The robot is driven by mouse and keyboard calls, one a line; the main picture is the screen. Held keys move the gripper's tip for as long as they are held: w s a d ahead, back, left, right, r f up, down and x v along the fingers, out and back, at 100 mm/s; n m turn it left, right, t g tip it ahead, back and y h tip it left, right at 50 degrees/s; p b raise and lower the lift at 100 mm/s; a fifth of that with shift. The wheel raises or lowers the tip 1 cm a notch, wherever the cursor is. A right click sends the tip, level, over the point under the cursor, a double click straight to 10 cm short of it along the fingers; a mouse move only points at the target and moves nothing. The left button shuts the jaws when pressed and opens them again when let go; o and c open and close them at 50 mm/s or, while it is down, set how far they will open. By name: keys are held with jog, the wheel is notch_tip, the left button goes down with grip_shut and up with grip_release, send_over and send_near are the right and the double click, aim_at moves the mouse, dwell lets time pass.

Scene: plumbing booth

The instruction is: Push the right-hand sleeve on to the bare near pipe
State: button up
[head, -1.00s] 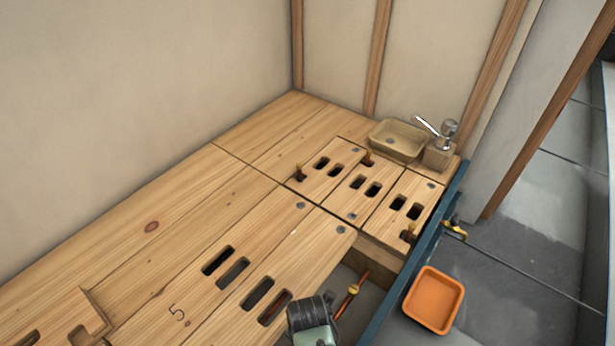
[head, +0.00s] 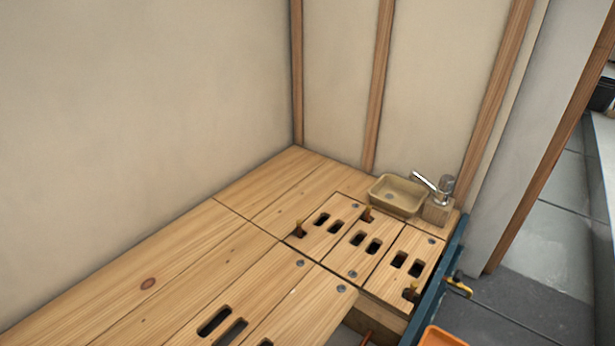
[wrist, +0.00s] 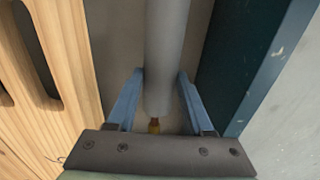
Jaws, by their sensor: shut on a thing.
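In the wrist view my gripper (wrist: 159,88) has its two blue fingers on either side of a grey sleeve (wrist: 167,45) and is shut on it. The sleeve runs from the top of the picture down between the fingers, and its lower end is open to view. A small copper-coloured piece of pipe (wrist: 154,126) with a yellowish part shows at that end. I cannot tell how far the pipe goes inside the sleeve. In the head view a short bit of copper pipe (head: 368,337) shows at the bottom edge. My gripper and the sleeve are outside the head view.
Slotted wooden boards (head: 288,310) lie left of the gap. A blue rail (head: 437,275) bounds it on the right and also runs close beside the sleeve in the wrist view (wrist: 240,65). An orange tray (head: 440,338), a basin (head: 397,194) and a tap (head: 438,190) stand nearby.

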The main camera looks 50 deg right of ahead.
jog(key=shift+f, duration=0.3)
jog(key=shift+f+b, duration=0.7)
jog(key=shift+f, duration=0.4)
jog(key=shift+f, duration=0.4)
dwell(0.5)
jog(key=o, duration=0.9)
jog(key=shift+o, duration=0.2)
notch_tip(320, 180, up, 13)
jog(key=p, duration=0.9)
jog(key=shift+p, duration=0.4)
